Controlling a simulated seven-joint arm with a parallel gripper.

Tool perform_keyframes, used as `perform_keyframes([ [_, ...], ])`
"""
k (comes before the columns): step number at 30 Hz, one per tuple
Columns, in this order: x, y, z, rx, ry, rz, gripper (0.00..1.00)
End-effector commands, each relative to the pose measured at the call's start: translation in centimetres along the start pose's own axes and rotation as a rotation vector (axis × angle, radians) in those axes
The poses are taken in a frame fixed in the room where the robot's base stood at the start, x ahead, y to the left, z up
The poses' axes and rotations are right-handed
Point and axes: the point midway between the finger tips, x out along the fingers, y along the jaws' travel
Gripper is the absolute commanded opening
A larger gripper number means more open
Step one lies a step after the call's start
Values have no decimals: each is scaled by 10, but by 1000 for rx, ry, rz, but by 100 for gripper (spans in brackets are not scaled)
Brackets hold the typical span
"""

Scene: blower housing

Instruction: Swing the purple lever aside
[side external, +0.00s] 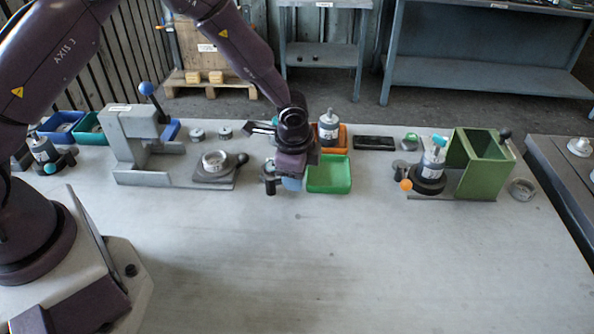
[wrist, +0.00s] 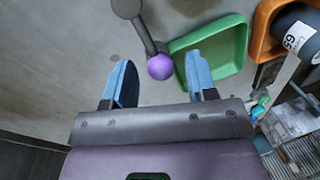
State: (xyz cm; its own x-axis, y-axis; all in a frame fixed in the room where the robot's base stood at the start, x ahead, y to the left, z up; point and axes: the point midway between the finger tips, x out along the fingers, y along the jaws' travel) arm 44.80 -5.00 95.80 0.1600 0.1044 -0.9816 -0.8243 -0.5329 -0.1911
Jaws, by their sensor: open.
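The purple lever shows in the wrist view as a round purple knob (wrist: 160,67) on the end of a dark grey arm (wrist: 143,32), which runs up to a round hub at the top edge. My gripper (wrist: 158,62) is open, with one blue finger on each side of the knob and a gap on both sides. I cannot tell whether the fingers are down at the knob's height. In the side external view my gripper (side external: 291,184) is low over the table by the green tray, and the purple knob is hidden there.
The green tray (wrist: 237,45) lies close right of my right finger in the wrist view. An orange bin (side external: 341,130) holding a labelled bottle (side external: 328,125) stands behind. A grey press fixture (side external: 132,150) is left, a green housing (side external: 481,160) right. The front of the table is clear.

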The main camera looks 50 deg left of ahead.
Motion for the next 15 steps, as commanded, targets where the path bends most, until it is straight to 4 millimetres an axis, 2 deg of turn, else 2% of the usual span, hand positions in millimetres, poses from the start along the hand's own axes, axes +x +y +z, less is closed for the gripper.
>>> perform_keyframes([
  [5,-30,-1,0,-1,4,-4,52],
  [15,-102,0,0,0,3,-3,52],
])
